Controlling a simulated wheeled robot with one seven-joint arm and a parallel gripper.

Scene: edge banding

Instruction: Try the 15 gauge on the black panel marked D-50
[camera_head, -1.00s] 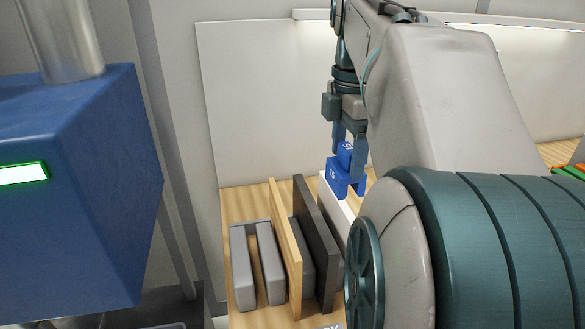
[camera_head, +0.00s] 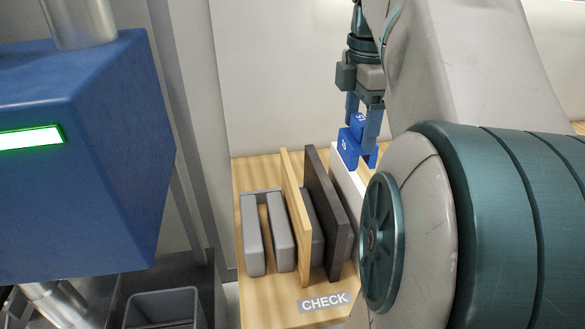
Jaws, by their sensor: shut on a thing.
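My gripper (camera_head: 362,150) is shut on a blue gauge (camera_head: 355,136), which hangs below the fingers. White digits on it are too small to read surely. The gauge appears over or just at the top edge of a white panel (camera_head: 347,176); whether they touch I cannot tell. The black panel (camera_head: 326,212) stands upright just left of the white one, in a grey rack (camera_head: 254,240). The gauge is to the right of the black panel's top edge. No D-50 mark shows on the face I see. My arm hides the right side of the rack area.
A light wood panel (camera_head: 295,220) stands left of the black one. A CHECK label (camera_head: 325,302) lies at the front of the wooden table (camera_head: 285,308). A blue machine (camera_head: 80,170) with a green-lit display fills the left. A grey bin (camera_head: 165,308) is below it.

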